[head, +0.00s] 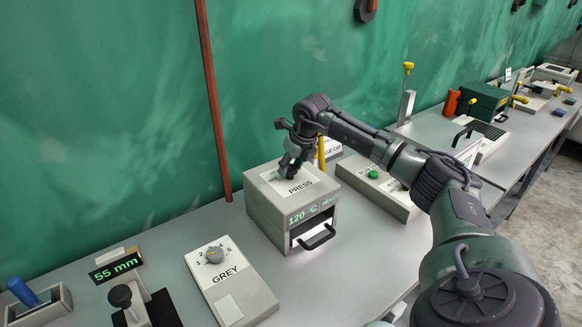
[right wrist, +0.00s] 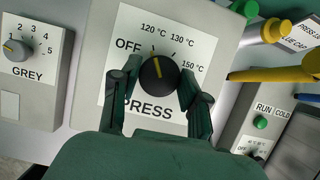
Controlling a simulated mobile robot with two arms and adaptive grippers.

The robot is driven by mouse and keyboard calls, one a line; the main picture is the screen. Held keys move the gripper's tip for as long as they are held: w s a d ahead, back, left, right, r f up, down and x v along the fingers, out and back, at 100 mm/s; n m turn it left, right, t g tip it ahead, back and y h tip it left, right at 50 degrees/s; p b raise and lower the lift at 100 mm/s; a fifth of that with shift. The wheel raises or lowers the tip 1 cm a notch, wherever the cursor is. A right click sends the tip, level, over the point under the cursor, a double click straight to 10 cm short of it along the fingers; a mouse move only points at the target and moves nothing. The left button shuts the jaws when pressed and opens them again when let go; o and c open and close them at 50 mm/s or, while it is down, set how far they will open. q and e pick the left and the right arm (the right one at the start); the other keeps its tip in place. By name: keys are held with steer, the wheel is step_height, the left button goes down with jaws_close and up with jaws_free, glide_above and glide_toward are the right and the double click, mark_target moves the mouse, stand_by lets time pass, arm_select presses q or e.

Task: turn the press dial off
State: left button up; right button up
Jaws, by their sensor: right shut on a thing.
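The press (head: 262,205) is a light grey box on the bench, with an open front slot, a black handle and a green display reading 120 °C and what looks like READY. Its black press dial (right wrist: 158,76) sits on a white plate marked OFF, 120, 130 and 150 °C; the yellow pointer line points up, towards 120 °C. My right gripper (head: 289,172) is over the press top and hides most of the dial in the head view. In the right wrist view its two fingers (right wrist: 160,84) are shut on the dial, one on each side. My left gripper is out of view.
A GREY selector box (head: 231,286) with a numbered knob stands left of the press. A box with a green RUN button (head: 373,175) stands at right, with yellow handles (right wrist: 270,74) close by. A 55 mm display (head: 115,268) and a blue-handled device (head: 24,292) are at far left.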

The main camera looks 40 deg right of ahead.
steer(key=n+y, duration=0.1)
steer(key=n, duration=0.2)
steer(key=shift+d+b, duration=0.1)
steer(key=shift+b, duration=0.2)
steer(key=n+y, duration=0.1)
steer(key=n, duration=0.1)
steer(key=n+y, duration=0.1)
steer(key=n, duration=0.2)
steer(key=shift+w+n+g, duration=0.1)
steer(key=shift+n+g, duration=0.2)
steer(key=shift+g, duration=0.1)
steer(key=o, duration=1.1)
steer(key=shift+d, duration=0.1)
steer(key=v, duration=1.2)
steer(key=shift+w+d, duration=0.1)
